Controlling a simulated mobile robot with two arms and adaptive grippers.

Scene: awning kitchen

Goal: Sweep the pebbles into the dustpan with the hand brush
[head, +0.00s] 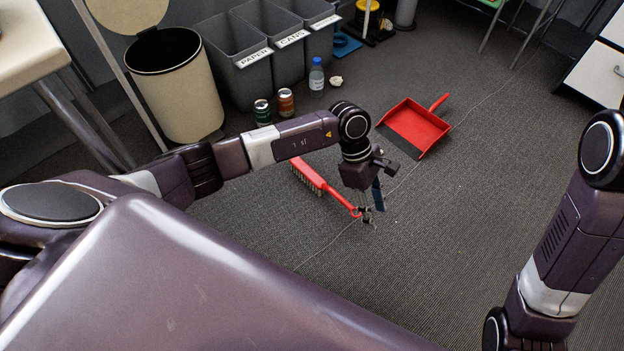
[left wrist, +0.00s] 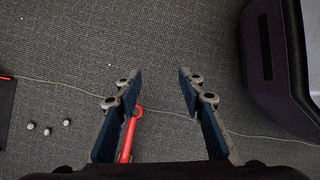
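The red hand brush (head: 309,175) lies on the grey floor, its pale bristles along its left side and its handle pointing toward my left gripper (head: 367,216). In the left wrist view, my left gripper (left wrist: 157,76) is open. The red handle (left wrist: 128,140) shows between its fingers, close to the left one; I see no grip on it. The red dustpan (head: 415,122) lies farther back, its dark lip toward me. Several small pebbles (left wrist: 47,131) lie left of the gripper in the wrist view, near a dark edge that looks like the dustpan's lip. My right gripper is out of view.
A cream bin (head: 178,95), grey sorting bins (head: 246,80), a green can (head: 262,112), an orange can (head: 286,102) and a bottle (head: 316,77) stand at the back left. A white cabinet (head: 598,72) is at the right. Floor right of the gripper is mostly clear.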

